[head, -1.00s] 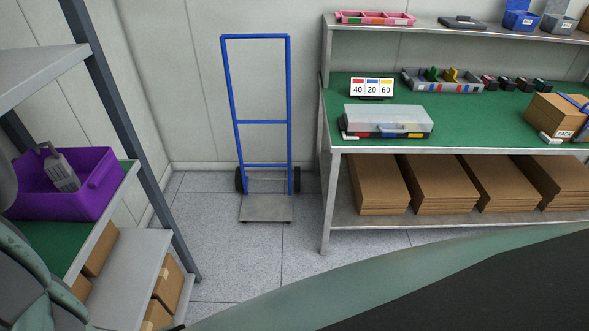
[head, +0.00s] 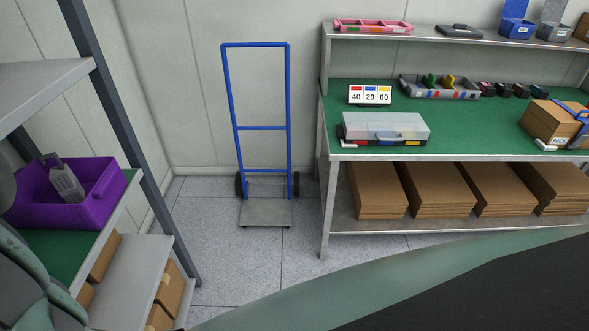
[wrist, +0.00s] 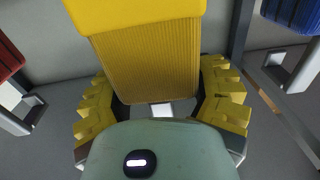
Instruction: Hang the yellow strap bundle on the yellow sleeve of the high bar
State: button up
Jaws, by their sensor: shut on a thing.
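In the wrist view my gripper (wrist: 158,95) has its yellow toothed fingers on both sides of a yellow ribbed bundle, the yellow strap bundle (wrist: 150,68), and is shut on it. A smooth, brighter yellow band (wrist: 135,12) crosses the top of the ribbed part. I cannot tell whether this band belongs to the bundle or is the bar's sleeve. The high bar cannot be clearly made out. My gripper does not show in the head view.
In the wrist view a red piece (wrist: 8,58) and a blue piece (wrist: 291,14) flank the bundle, each near a grey metal bracket. The head view shows a blue hand truck (head: 288,100), a green-topped bench (head: 470,120) and a purple bin (head: 95,200) on a shelf.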

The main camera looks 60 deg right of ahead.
jog(key=s+d+r, duration=0.1)
jog(key=s+d, duration=0.2)
jog(key=s, duration=0.4)
jog(key=s+d+p, duration=0.1)
jog(key=s+d, duration=0.1)
jog(key=s, duration=0.5)
jog(key=shift+s+d+r+p, duration=0.3)
jog(key=shift+s+d+r, duration=0.1)
